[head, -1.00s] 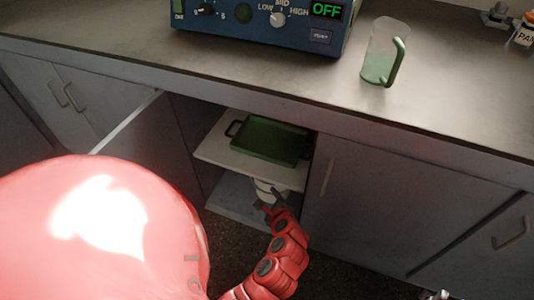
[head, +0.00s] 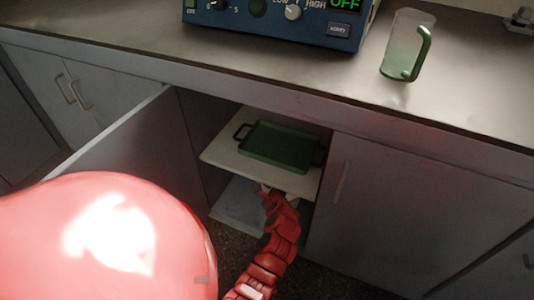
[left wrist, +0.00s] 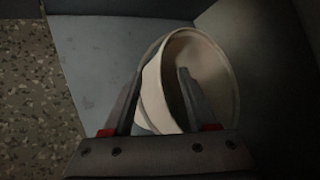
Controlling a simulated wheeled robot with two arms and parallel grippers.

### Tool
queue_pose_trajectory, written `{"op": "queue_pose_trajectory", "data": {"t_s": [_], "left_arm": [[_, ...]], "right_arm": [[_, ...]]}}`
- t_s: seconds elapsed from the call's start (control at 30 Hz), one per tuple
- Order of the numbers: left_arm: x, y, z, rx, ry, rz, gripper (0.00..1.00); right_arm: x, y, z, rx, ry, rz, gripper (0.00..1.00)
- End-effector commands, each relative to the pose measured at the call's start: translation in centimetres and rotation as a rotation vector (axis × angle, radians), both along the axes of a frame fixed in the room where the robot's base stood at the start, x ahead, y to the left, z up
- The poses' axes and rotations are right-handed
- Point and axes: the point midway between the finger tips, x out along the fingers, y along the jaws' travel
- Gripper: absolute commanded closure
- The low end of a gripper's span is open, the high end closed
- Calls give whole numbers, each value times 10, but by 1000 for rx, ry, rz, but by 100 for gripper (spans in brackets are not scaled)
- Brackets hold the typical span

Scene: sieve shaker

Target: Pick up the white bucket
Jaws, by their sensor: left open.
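The white bucket (left wrist: 152,90) stands on the lower floor of the open cabinet, large in the left wrist view with its round opening facing the camera. In the head view it is almost wholly hidden by my left arm and the shelf. My left gripper (left wrist: 160,75) is open at the bucket, with one finger outside its wall and the other over the opening, so the near wall lies between them. In the head view the left gripper (head: 270,190) reaches under the shelf's front edge. Contact cannot be told. My right gripper is out of view.
A white shelf (head: 222,150) with a green tray (head: 278,146) lies just above my left gripper. The open cabinet door (head: 135,145) is on the left and a shut door (head: 385,205) on the right. A blue machine (head: 270,22) and green-handled jug (head: 404,45) stand on the counter.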

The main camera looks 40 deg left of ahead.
Motion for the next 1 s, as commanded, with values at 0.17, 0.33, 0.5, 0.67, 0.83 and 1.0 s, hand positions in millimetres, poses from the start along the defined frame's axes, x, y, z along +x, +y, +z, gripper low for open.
{"op": "queue_pose_trajectory", "data": {"t_s": [0.17, 0.33, 0.5, 0.67, 0.83, 1.0], "left_arm": [[4, 5, -6, -1, 3, 1, 42], [4, 6, -6, -1, 2, 0, 42], [4, 6, -6, -1, 2, 0, 54], [4, 6, -6, -1, 2, 0, 83], [4, 6, -6, -1, 2, -1, 100], [4, 5, -5, -1, 1, 0, 100]], "right_arm": [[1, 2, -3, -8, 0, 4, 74], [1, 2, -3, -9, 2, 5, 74], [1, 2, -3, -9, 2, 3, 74], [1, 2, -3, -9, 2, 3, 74], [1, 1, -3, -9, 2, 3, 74], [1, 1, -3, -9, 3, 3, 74]]}}
